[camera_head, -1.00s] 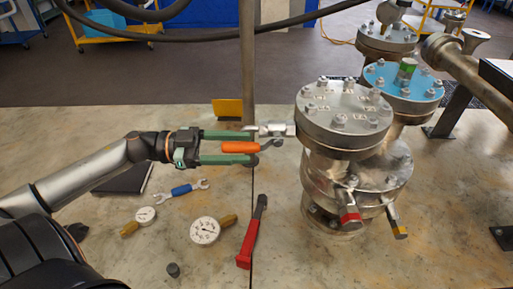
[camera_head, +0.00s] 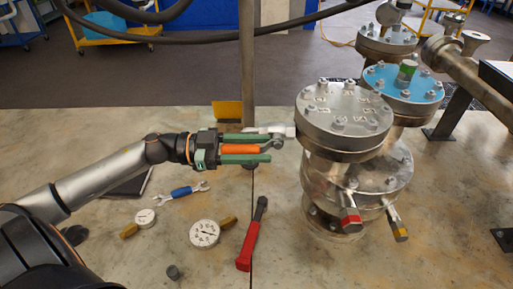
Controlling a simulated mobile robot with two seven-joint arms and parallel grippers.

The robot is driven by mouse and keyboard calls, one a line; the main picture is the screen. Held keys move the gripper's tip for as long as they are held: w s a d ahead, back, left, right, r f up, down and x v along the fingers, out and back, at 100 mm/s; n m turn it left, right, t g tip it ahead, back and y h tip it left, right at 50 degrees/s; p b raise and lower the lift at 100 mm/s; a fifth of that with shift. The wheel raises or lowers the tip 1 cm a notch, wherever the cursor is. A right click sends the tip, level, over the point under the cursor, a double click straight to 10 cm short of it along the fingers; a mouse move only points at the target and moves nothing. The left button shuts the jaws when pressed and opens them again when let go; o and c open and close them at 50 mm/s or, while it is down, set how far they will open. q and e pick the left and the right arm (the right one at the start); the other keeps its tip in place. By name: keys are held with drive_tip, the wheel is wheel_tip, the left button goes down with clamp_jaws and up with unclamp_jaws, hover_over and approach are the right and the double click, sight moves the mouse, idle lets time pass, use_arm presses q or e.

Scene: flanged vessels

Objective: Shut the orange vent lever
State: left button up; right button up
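The orange vent lever (camera_head: 239,149) sticks out to the left from a grey metal fitting (camera_head: 270,130) on the side of the near flanged vessel (camera_head: 345,120). Its handle points left, roughly level in the picture. My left gripper (camera_head: 262,148) comes in from the left. Its two green fingers lie along the handle, one on the far side and one on the near side, close against it. The lever's grey end shows past the orange grip. The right gripper is not in view.
On the bench lie a blue-handled wrench (camera_head: 183,192), a red-handled tool (camera_head: 250,240), a large gauge (camera_head: 204,233) and a smaller gauge (camera_head: 145,217). A post (camera_head: 247,70) and a yellow plate (camera_head: 227,111) stand behind the gripper. A blue-topped vessel (camera_head: 403,83) stands behind the near one.

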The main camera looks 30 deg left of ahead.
use_arm(q)
drive_tip(key=shift+s+d+f, duration=0.15)
drive_tip(key=shift+d, duration=0.05)
clamp_jaws()
